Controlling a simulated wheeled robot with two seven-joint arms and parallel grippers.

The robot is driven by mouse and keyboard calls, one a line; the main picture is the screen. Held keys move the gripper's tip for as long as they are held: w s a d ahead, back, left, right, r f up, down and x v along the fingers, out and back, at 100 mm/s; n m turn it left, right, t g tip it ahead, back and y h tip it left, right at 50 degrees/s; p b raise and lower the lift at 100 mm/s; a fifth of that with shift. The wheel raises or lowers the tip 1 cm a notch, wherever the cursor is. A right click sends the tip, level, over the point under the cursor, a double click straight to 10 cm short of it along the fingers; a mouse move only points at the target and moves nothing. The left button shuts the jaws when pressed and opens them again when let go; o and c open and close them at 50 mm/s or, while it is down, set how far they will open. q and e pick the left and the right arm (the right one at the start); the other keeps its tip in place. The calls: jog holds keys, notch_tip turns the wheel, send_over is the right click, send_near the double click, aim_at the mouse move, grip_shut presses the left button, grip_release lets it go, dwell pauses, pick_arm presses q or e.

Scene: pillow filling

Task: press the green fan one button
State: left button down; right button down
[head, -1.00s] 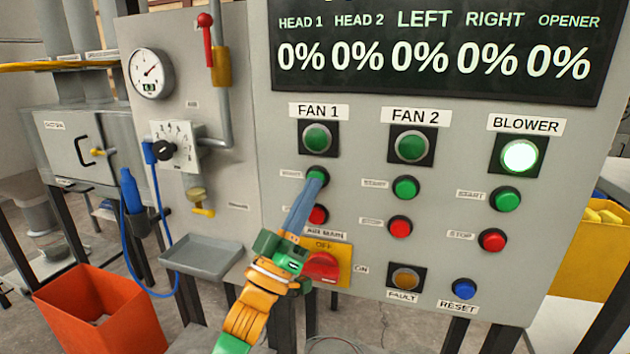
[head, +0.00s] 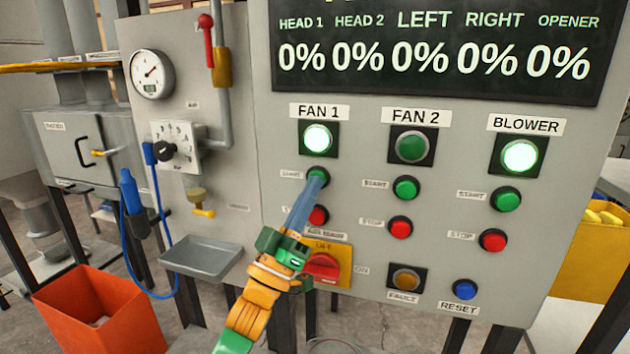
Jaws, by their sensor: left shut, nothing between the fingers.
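The green FAN 1 start button (head: 318,174) sits on the grey control panel (head: 350,265) below the FAN 1 lamp (head: 319,138). The FAN 1 lamp is lit bright white-green. My left gripper (head: 316,182) is shut and empty. Its fingertips are at the lower part of the green button and cover some of it; they appear to touch it. The red button (head: 319,215) below is partly hidden behind the gripper. My right gripper is not in view.
The FAN 2 lamp (head: 412,146) is dark and the BLOWER lamp (head: 520,156) is lit. A red rotary switch (head: 322,266) sits close to my left wrist. A grey tray (head: 203,258) juts out at left, above an orange bin (head: 100,315).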

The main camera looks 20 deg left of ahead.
pick_arm(q)
jog(key=shift+s+p, duration=0.45)
jog(key=shift+s, duration=0.35)
jog(key=s+p, duration=0.2)
jog(key=s, duration=0.3)
jog(key=shift+a, duration=0.1)
dwell(0.3)
